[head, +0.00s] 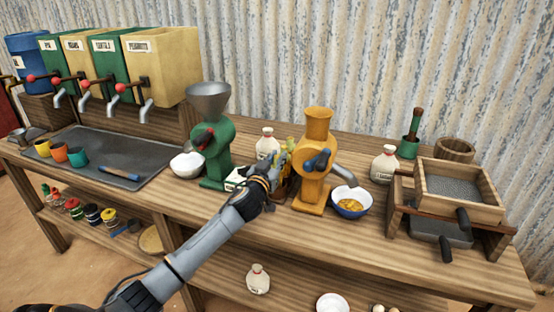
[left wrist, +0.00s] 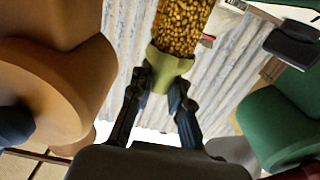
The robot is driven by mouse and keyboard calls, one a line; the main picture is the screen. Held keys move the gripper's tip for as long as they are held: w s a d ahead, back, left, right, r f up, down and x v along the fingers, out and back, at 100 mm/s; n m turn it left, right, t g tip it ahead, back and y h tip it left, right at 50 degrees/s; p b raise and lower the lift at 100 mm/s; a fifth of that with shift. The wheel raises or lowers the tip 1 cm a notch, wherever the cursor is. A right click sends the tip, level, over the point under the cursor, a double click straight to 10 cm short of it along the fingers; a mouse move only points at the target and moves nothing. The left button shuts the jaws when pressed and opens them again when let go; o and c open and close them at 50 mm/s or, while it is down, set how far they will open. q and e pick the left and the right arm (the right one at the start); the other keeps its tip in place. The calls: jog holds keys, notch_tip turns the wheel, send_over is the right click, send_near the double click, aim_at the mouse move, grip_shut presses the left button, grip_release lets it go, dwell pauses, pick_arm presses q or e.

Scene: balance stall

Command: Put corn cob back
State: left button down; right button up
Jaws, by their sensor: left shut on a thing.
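My left gripper (head: 272,168) is between the green grinder (head: 213,150) and the orange grinder (head: 316,160), above the bench. It is shut on a corn cob (left wrist: 181,28). In the left wrist view the fingers (left wrist: 166,90) grip the cob's pale green base, and the yellow kernels extend away past the top of the picture. In the head view only a small yellow-green part of the cob (head: 290,143) shows beyond the hand. What lies directly behind the hand is mostly hidden. My right gripper is not in view.
A labelled white jar (head: 267,143) stands behind the hand, another (head: 384,164) at right. A wooden sieve (head: 458,190) fills the right end. The bench's front strip (head: 270,228) is clear.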

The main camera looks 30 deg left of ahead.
pick_arm(q)
jog(key=c, duration=1.3)
grip_release()
jog(key=shift+f, duration=0.15)
jog(key=shift+o, duration=0.2)
jog(key=shift+r, duration=0.25)
jog(key=v, duration=1.2)
jog(key=shift+d+f, duration=0.1)
